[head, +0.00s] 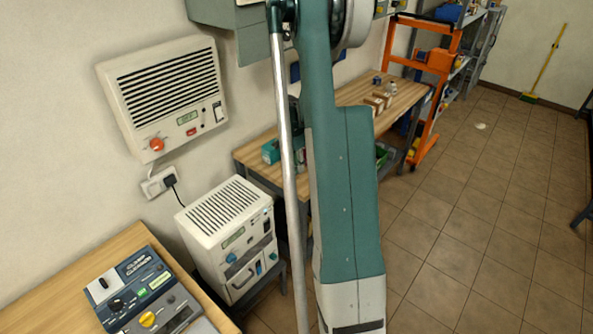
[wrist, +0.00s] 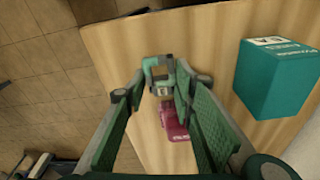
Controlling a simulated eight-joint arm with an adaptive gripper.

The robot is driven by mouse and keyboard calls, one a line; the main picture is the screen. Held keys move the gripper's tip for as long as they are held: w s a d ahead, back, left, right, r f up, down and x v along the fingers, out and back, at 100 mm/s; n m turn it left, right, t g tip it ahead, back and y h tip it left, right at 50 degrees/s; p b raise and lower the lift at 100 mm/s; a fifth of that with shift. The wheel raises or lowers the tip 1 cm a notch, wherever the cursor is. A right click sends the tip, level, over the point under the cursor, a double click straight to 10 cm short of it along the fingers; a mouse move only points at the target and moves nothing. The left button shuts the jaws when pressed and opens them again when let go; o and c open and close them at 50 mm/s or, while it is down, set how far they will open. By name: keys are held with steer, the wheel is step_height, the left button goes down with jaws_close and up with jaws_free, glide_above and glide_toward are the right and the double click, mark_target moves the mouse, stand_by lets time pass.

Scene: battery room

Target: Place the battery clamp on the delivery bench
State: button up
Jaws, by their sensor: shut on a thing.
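My gripper (wrist: 160,84) is shut on a small green-and-grey open frame, which I take to be the battery clamp (wrist: 158,62), at its fingertips in the wrist view. The clamp is over a wooden bench top (wrist: 120,40); I cannot tell whether it touches the wood. In the head view my arm hides the gripper and the clamp. The wooden bench (head: 408,98) beyond my arm looks like the one in the wrist view, but I see no label naming it the delivery bench.
A teal box (wrist: 277,80) stands right of my gripper; a magenta item (wrist: 175,118) shows between the fingers, partly hidden. Small cartons (head: 378,101) lie on the bench's far part. An orange rack (head: 436,62) stands beyond, a white cabinet (head: 222,232) nearer.

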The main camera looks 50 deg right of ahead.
steer(key=shift+f, duration=1.3)
steer(key=shift+f, duration=0.2)
steer(key=o, duration=0.9)
steer(key=shift+r, duration=0.25)
steer(key=shift+w+a+r, duration=0.1)
steer(key=shift+a+r, duration=0.15)
steer(key=shift+r, duration=1.7)
steer(key=shift+a+r, duration=0.2)
steer(key=shift+r, duration=1.8)
steer(key=shift+w+a+r, duration=0.1)
steer(key=shift+a+r, duration=0.15)
steer(key=shift+r, duration=1.7)
steer(key=shift+a, duration=0.1)
